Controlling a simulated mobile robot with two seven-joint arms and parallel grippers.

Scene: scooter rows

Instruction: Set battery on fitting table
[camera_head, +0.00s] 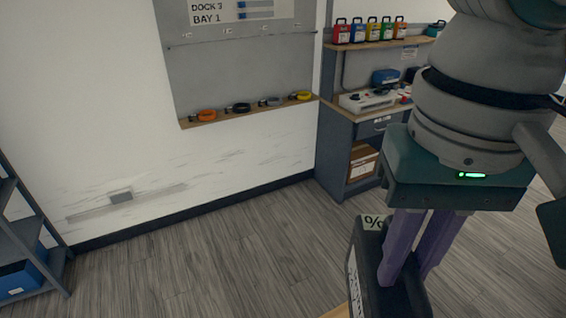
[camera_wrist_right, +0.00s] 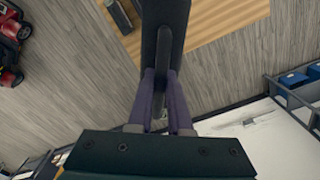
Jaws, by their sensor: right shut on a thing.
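My right gripper (camera_head: 407,272) points down with its purple fingers shut on the handle of a dark battery (camera_head: 368,262). The battery hangs upright, with a light label on its side and a "%" tag on top. In the right wrist view the battery (camera_wrist_right: 166,25) covers part of a light wooden tabletop (camera_wrist_right: 222,18), probably the fitting table. A sliver of wood (camera_head: 338,313) shows beside the battery at the bottom of the head view. Whether the battery's base touches the wood is hidden. My left gripper is not in view.
A small dark item (camera_wrist_right: 119,16) lies on the wooden top. A workbench (camera_head: 345,130) with a row of coloured packs (camera_head: 372,30) stands at the back. A dark shelf with a blue bin (camera_head: 22,278) is at left. Red scooters (camera_wrist_right: 12,40) show at one side. The floor between is clear.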

